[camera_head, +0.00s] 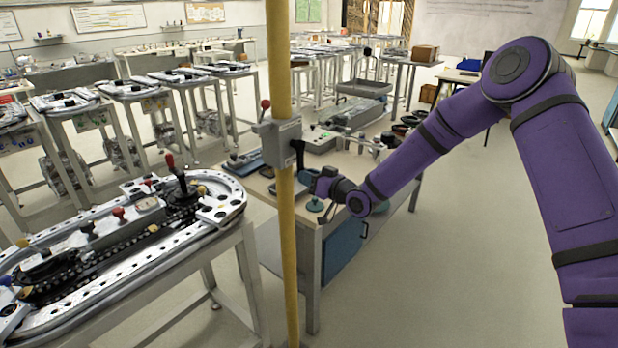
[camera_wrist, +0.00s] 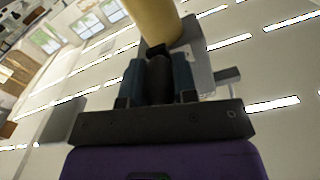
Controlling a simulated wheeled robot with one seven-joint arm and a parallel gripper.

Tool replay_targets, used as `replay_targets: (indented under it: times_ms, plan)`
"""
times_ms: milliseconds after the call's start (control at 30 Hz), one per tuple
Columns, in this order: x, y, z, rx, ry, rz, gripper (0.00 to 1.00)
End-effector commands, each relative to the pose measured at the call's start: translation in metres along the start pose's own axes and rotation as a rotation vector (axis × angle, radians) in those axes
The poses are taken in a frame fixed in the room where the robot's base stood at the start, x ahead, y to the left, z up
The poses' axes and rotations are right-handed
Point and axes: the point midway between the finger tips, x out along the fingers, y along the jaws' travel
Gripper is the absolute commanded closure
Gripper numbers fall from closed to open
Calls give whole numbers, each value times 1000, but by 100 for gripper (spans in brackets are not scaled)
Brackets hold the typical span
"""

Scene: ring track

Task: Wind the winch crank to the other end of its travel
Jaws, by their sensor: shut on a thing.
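The winch is a grey box (camera_head: 279,142) mounted on a yellow vertical pole (camera_head: 285,230). Its dark crank (camera_head: 298,154) hangs down on the right side of the box. My gripper (camera_head: 311,178) is at the low end of the crank, just right of the pole. In the wrist view the two fingers (camera_wrist: 158,80) are closed on the dark crank handle (camera_wrist: 158,68), with the pole and part of the grey box (camera_wrist: 197,62) behind it. The handle's inner end is partly hidden by the fingers.
A workbench (camera_head: 345,205) with tools and small parts stands behind and below my gripper. An oval track table (camera_head: 120,240) fills the lower left. A red-knobbed lever (camera_head: 265,104) sticks up beside the winch box. Open floor (camera_head: 460,270) lies to the right.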

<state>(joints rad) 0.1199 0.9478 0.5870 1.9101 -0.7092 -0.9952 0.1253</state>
Motion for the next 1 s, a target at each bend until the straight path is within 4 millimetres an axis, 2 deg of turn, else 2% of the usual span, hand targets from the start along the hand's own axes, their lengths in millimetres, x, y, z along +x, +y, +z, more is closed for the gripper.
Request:
replay_targets:
  times_ms: [367,1000]
  plan:
    - [0,15,-6,-174,1,1,100]
    - [0,52,-41,-771,1,1,100]
